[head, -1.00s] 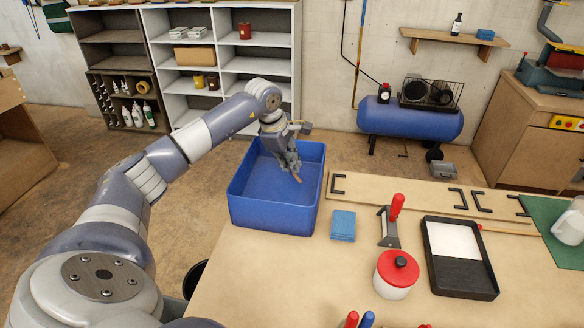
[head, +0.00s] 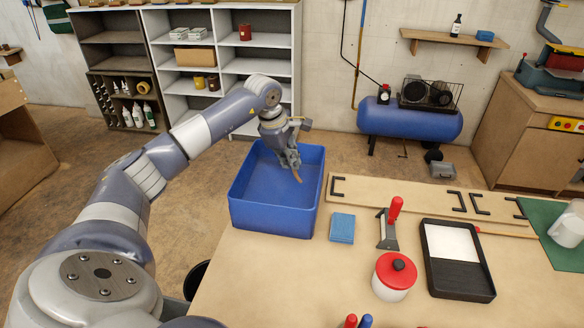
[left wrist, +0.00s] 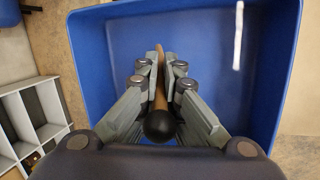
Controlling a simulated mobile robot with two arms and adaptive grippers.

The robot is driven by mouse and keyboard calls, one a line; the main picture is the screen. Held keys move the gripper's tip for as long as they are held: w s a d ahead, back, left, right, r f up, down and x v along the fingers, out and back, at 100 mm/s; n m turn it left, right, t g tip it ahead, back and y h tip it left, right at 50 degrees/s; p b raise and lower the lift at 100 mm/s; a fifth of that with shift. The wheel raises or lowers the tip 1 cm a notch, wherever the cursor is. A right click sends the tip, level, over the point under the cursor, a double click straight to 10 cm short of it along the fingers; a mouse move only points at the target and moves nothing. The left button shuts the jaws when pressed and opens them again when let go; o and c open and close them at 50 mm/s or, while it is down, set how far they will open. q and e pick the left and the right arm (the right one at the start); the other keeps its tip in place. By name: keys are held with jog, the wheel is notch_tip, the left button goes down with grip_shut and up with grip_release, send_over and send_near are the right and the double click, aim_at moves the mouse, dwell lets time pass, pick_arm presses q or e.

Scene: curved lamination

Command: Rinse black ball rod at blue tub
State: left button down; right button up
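The blue tub (head: 272,214) stands on the near table's far left corner. My left gripper (head: 291,160) is over the tub, pointing down into it. In the left wrist view my left gripper (left wrist: 160,85) is shut on the black ball rod, a wooden stick with a black ball (left wrist: 159,126) at its near end. The rod's brown end (head: 298,177) shows below the fingers in the head view. The tub's blue walls (left wrist: 285,60) surround the fingers in the wrist view. Whether the rod touches the tub floor cannot be told. My right gripper is not in view.
A blue sponge (head: 342,228) lies right of the tub. A red-handled tool (head: 391,228), a white pot with a red lid (head: 394,276) and a black tray (head: 456,275) are farther right. A board with black brackets (head: 400,195) lies behind them.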

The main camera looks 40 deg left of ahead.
pick_arm(q)
jog(key=shift+r+p, duration=3.05)
jog(key=shift+r, duration=1.55)
notch_tip(320, 180, up, 4)
jog(key=shift+f+p, duration=0.25)
jog(key=shift+p, duration=1)
jog(key=shift+r, duration=0.1)
notch_tip(320, 180, up, 4)
jog(key=p, duration=0.3)
